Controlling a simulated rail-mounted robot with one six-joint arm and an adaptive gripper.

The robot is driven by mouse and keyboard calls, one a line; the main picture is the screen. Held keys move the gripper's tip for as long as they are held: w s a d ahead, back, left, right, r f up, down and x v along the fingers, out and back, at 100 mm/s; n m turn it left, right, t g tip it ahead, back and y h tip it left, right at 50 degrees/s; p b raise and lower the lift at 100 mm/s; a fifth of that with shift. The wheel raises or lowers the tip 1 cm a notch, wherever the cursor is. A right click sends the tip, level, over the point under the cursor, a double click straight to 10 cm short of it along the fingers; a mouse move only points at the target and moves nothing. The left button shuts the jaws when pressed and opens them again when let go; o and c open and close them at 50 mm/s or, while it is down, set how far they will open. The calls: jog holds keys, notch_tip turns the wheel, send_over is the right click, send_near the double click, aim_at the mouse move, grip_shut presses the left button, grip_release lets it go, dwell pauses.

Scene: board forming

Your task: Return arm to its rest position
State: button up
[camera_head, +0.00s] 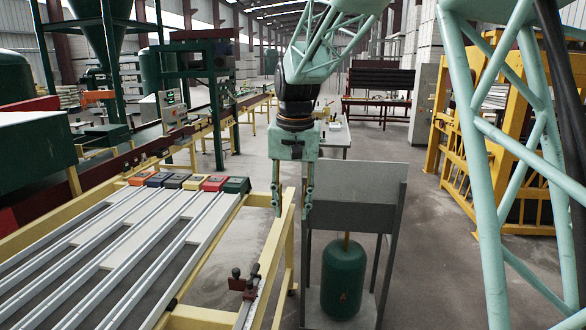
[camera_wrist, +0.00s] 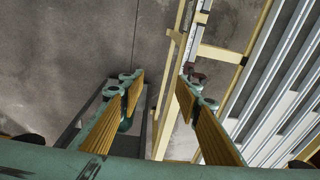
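My gripper (camera_head: 292,200) hangs from my teal lattice arm, pointing down, near the middle of the head view. Its two fingers are spread apart with nothing between them. In the wrist view my gripper (camera_wrist: 158,98) shows two yellow-ribbed finger pads with a wide gap, and the floor and yellow frame rail are visible below. In the head view it is just right of the board table's yellow frame (camera_head: 262,262) and in front of or beside a grey panel stand (camera_head: 350,185). Its exact distance from either is hard to tell.
Several coloured blocks (camera_head: 190,182) sit at the far end of the slatted table (camera_head: 120,250). A dark red clamp-like part (camera_head: 243,282) is on the near rail. A green tank (camera_head: 343,278) stands within the panel stand. A yellow cage (camera_head: 500,150) is at right. Open floor lies behind.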

jog(key=s+d+r+b, duration=0.2)
jog(key=s+d, duration=0.3)
jog(key=s, duration=0.3)
jog(key=s+d+r+t+b, duration=0.1)
jog(key=s+d+b, duration=0.1)
jog(key=s+d, duration=0.4)
jog(key=s+d+r+b, duration=0.2)
jog(key=s+d, duration=0.2)
jog(key=s, duration=0.5)
jog(key=s+d+f+b, duration=0.1)
jog(key=s+d+f, duration=0.1)
jog(key=s, duration=0.6)
jog(key=s+d+f+t+b, duration=0.1)
jog(key=s+f, duration=0.3)
jog(key=s, duration=0.4)
jog(key=s+d+f+n+b, duration=0.1)
jog(key=s+d+f+b, duration=0.1)
jog(key=s, duration=0.6)
jog(key=shift+s+d+f+t+b, duration=0.2)
jog(key=shift+d+f+t+b, duration=0.15)
jog(key=shift+d+f, duration=0.45)
jog(key=shift+w+a, duration=0.1)
jog(key=shift+c, duration=0.6)
